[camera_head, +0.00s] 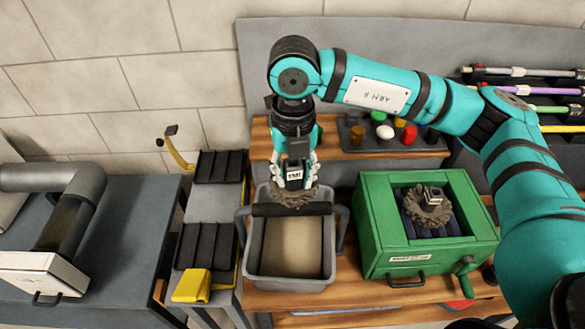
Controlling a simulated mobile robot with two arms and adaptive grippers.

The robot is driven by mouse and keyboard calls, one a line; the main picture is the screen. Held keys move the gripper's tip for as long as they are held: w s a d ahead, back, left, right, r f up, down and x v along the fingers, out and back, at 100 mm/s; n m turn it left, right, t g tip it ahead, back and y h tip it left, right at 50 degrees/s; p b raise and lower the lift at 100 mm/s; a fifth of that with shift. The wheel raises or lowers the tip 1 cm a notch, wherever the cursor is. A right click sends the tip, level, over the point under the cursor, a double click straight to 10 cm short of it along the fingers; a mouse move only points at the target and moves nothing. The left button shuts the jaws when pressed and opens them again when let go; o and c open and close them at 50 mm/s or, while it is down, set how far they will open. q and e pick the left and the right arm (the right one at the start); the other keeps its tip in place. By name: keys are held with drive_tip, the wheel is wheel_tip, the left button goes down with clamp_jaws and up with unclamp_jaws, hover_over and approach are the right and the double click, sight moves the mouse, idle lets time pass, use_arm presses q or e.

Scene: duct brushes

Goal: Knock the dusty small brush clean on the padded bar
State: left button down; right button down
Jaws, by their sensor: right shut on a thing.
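My right gripper (295,180) points down over the grey bin (246,262) and is shut on a round, brown, dusty-looking brush (293,197). The gripper hides the top of this brush. The dark padded bar (262,210) runs across the bin near its back. The brush's bristles overlap the bar in the picture; I cannot tell whether they touch it. A second round brown brush (428,213) with a grey block on top lies in the open green box (375,215) to the right. My left gripper is not in view.
A rack of black trays (205,248) with a yellow scoop-like part (192,286) stands left of the bin. A grey duct pipe (75,205) stands on the far-left table. Small coloured jars (409,135) sit behind. Several rods (520,90) hang at the back right.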

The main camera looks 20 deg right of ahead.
sight(292, 188)
wheel_tip(292, 188, down, 4)
drive_tip(key=shift+a+r+b, duration=0.1)
drive_tip(key=shift+r+b, duration=0.15)
drive_tip(key=shift+b, duration=0.35)
drive_tip(key=shift+f, duration=0.65)
wheel_tip(292, 188, down, 4)
drive_tip(key=b, duration=0.5)
wheel_tip(292, 188, up, 5)
drive_tip(key=p, duration=0.2)
drive_tip(key=shift+f+p, duration=0.2)
drive_tip(key=shift+p, duration=0.1)
drive_tip(key=shift+f, duration=0.15)
